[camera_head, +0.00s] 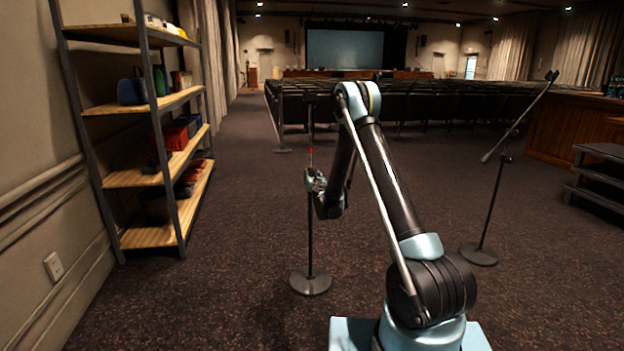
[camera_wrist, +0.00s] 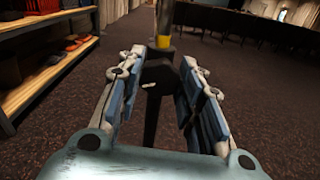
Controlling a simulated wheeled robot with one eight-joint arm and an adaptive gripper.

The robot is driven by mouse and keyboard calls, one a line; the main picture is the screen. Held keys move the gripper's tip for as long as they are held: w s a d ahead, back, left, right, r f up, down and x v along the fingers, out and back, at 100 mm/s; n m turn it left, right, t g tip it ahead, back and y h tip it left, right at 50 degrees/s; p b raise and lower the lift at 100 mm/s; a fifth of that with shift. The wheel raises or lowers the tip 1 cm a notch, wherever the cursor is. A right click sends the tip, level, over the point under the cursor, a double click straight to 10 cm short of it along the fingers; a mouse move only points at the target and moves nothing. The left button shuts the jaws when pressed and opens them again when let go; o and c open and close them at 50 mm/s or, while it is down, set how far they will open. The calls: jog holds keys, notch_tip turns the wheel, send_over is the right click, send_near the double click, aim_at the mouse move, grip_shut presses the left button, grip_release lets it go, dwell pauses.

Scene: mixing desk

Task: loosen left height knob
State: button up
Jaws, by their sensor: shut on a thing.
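The left stand (camera_head: 310,235) is a thin dark upright pole on a round base, left of my arm in the head view. My gripper (camera_head: 315,180) is at its pole about midway up. In the wrist view, the dark height knob (camera_wrist: 158,76) sits between the two fingers of my gripper (camera_wrist: 158,85), with a small pale mark below it. The gripper is shut on the knob. In the head view the gripper hides the knob.
A second stand (camera_head: 490,205) with a tilted boom is at right. A shelf (camera_head: 150,180) with several items lines the left wall. Rows of dark seats (camera_head: 420,103) are behind. Dark steps (camera_head: 600,175) are at far right. Carpet around the left stand is clear.

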jog(key=shift+d+m, duration=0.15)
jog(key=shift+m, duration=1.85)
jog(key=o, duration=1.1)
jog(key=shift+c, duration=0.2)
jog(key=v, duration=0.7)
jog(key=shift+s, duration=0.25)
jog(key=shift+f, duration=0.1)
